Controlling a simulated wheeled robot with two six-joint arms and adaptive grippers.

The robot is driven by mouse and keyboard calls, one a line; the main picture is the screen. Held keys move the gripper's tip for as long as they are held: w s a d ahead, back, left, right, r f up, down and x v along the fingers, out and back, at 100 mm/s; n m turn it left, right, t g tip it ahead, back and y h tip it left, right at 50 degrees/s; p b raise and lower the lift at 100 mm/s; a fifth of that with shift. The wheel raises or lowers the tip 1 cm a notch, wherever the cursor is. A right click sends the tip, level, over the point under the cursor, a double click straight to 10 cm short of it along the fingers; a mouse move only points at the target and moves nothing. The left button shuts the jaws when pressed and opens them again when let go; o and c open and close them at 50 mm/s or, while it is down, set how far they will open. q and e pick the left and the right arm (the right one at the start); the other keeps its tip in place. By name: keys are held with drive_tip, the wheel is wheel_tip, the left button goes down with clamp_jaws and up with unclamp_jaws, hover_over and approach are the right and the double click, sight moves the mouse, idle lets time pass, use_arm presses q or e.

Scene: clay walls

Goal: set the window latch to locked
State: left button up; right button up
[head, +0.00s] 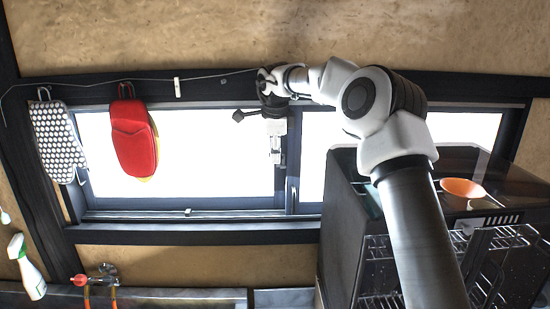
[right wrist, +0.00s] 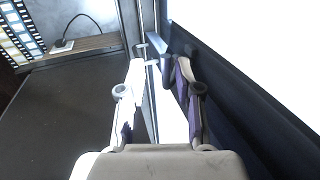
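The window latch (head: 277,143) is a small pale grey fitting on the middle upright of the window, just below my right gripper in the head view. My right gripper (head: 265,104) is at the top of this upright, close to the latch; I cannot tell whether it touches it. In the right wrist view my right gripper (right wrist: 160,68) has its two fingers apart. A short dark grey post (right wrist: 167,69) shows between them, near the right finger; I cannot tell whether it is part of the latch. The latch's setting is unclear. My left gripper is not in view.
A red oven mitt (head: 133,138) and a dotted mitt (head: 58,135) hang left of the latch. A dark rack cabinet (head: 345,230) with an orange bowl (head: 462,188) stands at right. A spray bottle (head: 28,268) and tap (head: 107,278) are lower left.

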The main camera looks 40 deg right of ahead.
drive_tip(key=v, duration=0.9)
drive_tip(key=shift+r, duration=0.25)
drive_tip(key=shift+d, duration=0.15)
